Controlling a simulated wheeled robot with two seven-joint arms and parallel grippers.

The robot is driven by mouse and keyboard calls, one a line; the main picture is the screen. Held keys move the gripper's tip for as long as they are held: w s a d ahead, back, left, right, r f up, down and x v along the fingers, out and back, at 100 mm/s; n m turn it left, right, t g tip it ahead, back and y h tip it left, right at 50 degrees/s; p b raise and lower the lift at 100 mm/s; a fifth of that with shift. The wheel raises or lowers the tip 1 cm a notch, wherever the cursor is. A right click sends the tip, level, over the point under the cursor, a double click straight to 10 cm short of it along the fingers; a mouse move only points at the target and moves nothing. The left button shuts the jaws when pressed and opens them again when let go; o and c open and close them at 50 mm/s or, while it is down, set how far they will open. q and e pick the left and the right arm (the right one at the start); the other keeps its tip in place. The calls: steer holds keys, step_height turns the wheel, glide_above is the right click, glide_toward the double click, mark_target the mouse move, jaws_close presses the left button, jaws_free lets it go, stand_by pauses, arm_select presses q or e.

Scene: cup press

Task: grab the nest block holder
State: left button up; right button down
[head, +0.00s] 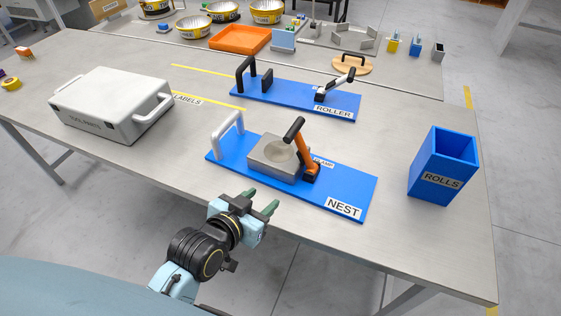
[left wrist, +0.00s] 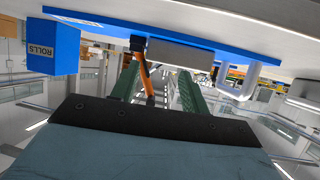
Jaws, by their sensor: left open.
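The nest fixture is a blue base plate (head: 345,192) labelled NEST, near the front edge of the table. On it sits a grey metal nest block (head: 268,160) with a round hollow, beside an orange clamp (head: 305,155) with a black handle. A white U-shaped handle (head: 229,133) stands at the plate's left end. My left gripper (head: 262,203) is open and empty, in front of the plate near the table edge, apart from it. In the left wrist view the picture is turned over; the block (left wrist: 180,52) and white handle (left wrist: 237,82) show beyond the green fingers (left wrist: 158,90).
A blue ROLLS bin (head: 440,165) stands to the right. A blue ROLLER plate (head: 300,98) lies behind the nest plate. A white lidded box (head: 100,100) with handles stands at the left. Bare table (head: 160,165) lies between the box and nest plate.

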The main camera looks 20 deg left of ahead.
mark_target(294, 130)
arm_select(q)
steer(key=w+r+t, duration=0.1)
steer(key=w+r, duration=0.1)
steer(key=w, duration=0.2)
steer(key=w+r+t, duration=0.2)
steer(key=w, duration=0.2)
steer(key=w+d+r+t+b, duration=0.1)
steer(key=w+r+t, duration=0.1)
steer(key=w, duration=0.1)
steer(key=shift+w+r+n, duration=0.4)
steer(key=w, duration=0.2)
steer(key=w+d, duration=0.1)
steer(key=w, duration=0.1)
steer(key=shift+r+b, duration=0.25)
steer(key=shift+b, duration=0.1)
steer(key=shift+w, duration=0.55)
jaws_close()
arm_select(e)
steer(key=shift+d+f, duration=0.9)
steer(key=shift+d, duration=0.1)
steer(key=shift+s, duration=0.25)
arm_select(q)
steer(key=shift+r, duration=0.15)
